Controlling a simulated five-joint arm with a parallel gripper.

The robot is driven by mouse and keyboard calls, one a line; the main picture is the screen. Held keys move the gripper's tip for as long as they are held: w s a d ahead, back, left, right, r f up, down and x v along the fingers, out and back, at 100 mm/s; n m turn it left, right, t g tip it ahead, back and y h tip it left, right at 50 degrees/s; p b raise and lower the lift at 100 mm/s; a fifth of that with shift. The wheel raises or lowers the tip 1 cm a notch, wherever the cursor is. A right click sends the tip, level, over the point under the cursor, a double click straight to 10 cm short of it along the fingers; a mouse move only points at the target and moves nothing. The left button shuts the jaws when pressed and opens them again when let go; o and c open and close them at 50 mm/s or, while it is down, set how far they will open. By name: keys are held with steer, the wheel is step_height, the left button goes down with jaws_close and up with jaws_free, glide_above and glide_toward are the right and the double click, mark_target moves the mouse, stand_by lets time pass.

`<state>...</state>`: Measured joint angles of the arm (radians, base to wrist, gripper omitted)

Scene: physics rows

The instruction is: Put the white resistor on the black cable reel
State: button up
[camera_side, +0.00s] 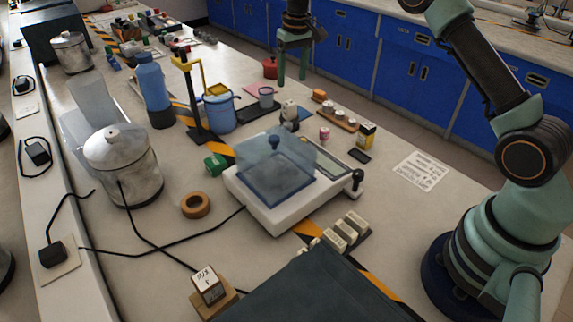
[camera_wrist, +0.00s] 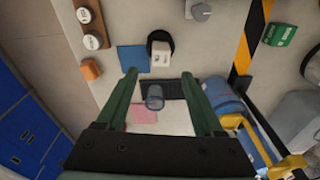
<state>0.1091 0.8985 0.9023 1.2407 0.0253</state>
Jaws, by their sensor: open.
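A small white block with dark markings, which looks like the white resistor (camera_wrist: 159,53), shows just beyond my fingertips in the wrist view. A black round thing, which looks like the cable reel (camera_wrist: 168,36), lies directly at it. The block overlaps the reel's near part, and I cannot tell for sure how it is supported. In the side view the white block (camera_side: 289,109) is small, with the dark reel (camera_side: 291,126) at its foot. My gripper (camera_wrist: 159,74) is open, with nothing between its fingers. In the side view my gripper (camera_side: 291,82) hangs above and behind the block, clear of it.
A translucent blue cup (camera_wrist: 155,98), a dark flat tray (camera_wrist: 176,89) and a blue square (camera_wrist: 133,58) lie near the block. A blue bucket (camera_side: 220,112) with a yellow-topped stand is to the left. A white scale (camera_side: 272,210) stands in front.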

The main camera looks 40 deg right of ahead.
steer(key=s+a+r+t, duration=0.2)
steer(key=s+a+r, duration=0.2)
steer(key=s+r, duration=0.8)
steer(key=s+a+f+n+t, duration=0.1)
steer(key=s+a+t, duration=0.1)
steer(key=s, duration=1.5)
steer(key=shift+a+f+n, duration=0.15)
steer(key=shift+f+n, duration=0.15)
steer(key=shift+f, duration=0.1)
